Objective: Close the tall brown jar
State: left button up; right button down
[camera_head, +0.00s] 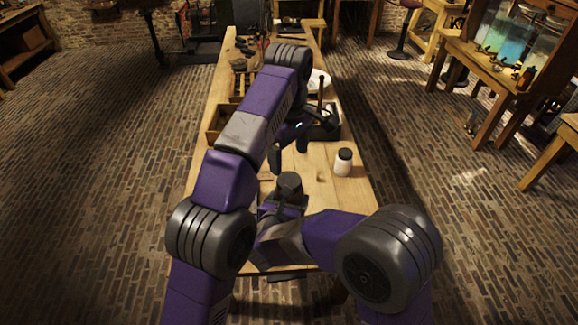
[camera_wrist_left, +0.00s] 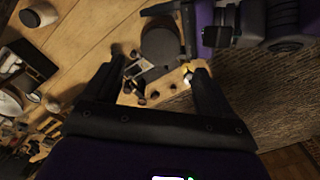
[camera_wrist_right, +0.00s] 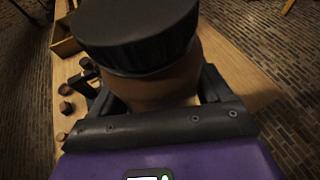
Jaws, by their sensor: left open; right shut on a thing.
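The tall brown jar (camera_wrist_right: 165,90) fills the upper middle of the right wrist view, with a wide black lid (camera_wrist_right: 138,32) on its top. I cannot tell whether the lid is fully seated. My right gripper (camera_wrist_right: 158,95) is shut around the jar's body. In the head view the dark lid (camera_head: 289,180) shows above my right gripper (camera_head: 284,207), near the table's front end. My left gripper (camera_head: 288,154) is open and empty, beyond the jar. In the left wrist view the round lid (camera_wrist_left: 161,46) lies ahead between the open fingers of my left gripper (camera_wrist_left: 158,65).
A white jar with a black lid (camera_head: 343,163) stands on the table (camera_head: 322,190) to the right. A dark box (camera_head: 327,132) and a wooden tray (camera_head: 214,128) lie farther back. Several small brown cylinders (camera_wrist_right: 65,107) sit beside the held jar.

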aim_at(289, 179)
pick_arm(q)
jog(key=shift+f, duration=3.6)
jog(key=shift+c, duration=0.3)
jog(key=c, duration=1)
jog(key=m, duration=0.5)
jog(key=shift+c, duration=0.2)
jog(key=m, duration=1.6)
jog(key=o, duration=1.2)
